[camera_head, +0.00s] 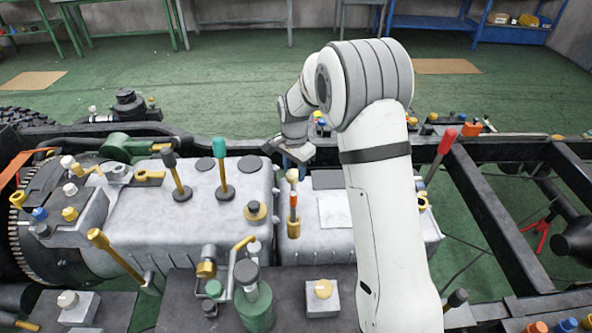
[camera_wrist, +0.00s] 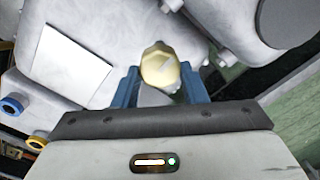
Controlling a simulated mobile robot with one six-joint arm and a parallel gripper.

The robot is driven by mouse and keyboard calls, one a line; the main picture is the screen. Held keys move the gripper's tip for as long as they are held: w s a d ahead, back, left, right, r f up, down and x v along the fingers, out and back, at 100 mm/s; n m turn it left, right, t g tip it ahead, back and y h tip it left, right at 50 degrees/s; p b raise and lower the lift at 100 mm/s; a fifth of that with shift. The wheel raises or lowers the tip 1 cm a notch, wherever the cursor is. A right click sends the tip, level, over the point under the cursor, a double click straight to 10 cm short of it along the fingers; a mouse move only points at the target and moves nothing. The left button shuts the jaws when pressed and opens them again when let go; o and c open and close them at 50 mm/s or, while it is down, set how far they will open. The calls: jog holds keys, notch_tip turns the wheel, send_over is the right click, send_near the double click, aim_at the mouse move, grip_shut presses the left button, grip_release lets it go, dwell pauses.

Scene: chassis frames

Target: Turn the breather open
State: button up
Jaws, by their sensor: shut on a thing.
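A cream knob (camera_wrist: 160,68), likely the breather, sits between the two blue fingers of my gripper (camera_wrist: 160,84) in the wrist view. My gripper is shut on it, one finger on each side. Below that top are an orange-red part and a brass base (camera_head: 293,228). The fingers partly hide the knob's sides, and I cannot tell how far it is turned.
A green-handled lever (camera_head: 218,150) and a black-handled lever (camera_head: 169,158) rise from the grey housing (camera_head: 130,220) to the left. A red-handled lever (camera_head: 447,141) stands right of my arm. Dark chassis rails (camera_head: 490,215) run around the housing.

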jog(key=shift+s+a+f+n, duration=0.15)
jog(key=shift+s+f+n, duration=0.1)
jog(key=shift+n, duration=0.15)
jog(key=shift+a+n+b, duration=0.1)
jog(key=shift+n+b, duration=0.3)
jog(key=shift+n, duration=0.5)
jog(key=n+b, duration=0.1)
jog(key=n, duration=0.5)
jog(key=n+b, duration=0.1)
jog(key=n, duration=0.3)
jog(key=shift+n, duration=0.4)
jog(key=shift+s+n, duration=0.1)
jog(key=shift+n, duration=2.1)
jog(key=o, duration=1)
jog(key=shift+r, duration=0.1)
jog(key=shift+c, duration=0.2)
